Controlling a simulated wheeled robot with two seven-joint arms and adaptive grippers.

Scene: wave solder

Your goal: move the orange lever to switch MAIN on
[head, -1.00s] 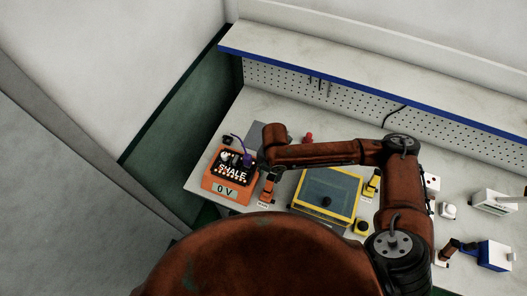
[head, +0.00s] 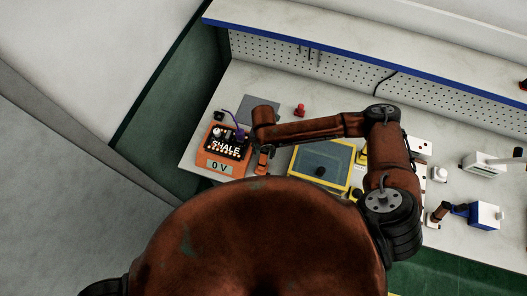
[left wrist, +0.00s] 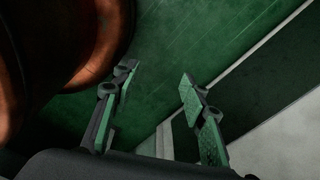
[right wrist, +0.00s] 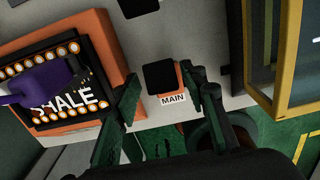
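The orange lever (right wrist: 183,91) has a dark square end (right wrist: 160,77) and a MAIN label (right wrist: 172,100) at its base, in the right wrist view. In the head view the lever (head: 262,160) stands just right of the orange box, partly under my right arm. My right gripper (right wrist: 164,80) is open, with one finger on each side of the dark end and small gaps showing; contact is not clear. My left gripper (left wrist: 158,75) is open and empty above the green floor.
The orange SHALE box (head: 222,157) with a purple part and a "0 V" display is left of the lever. A yellow-framed panel (head: 292,178) is close on its right. A red knob (head: 299,110) stands behind. A blue-white device (head: 484,214) is far right.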

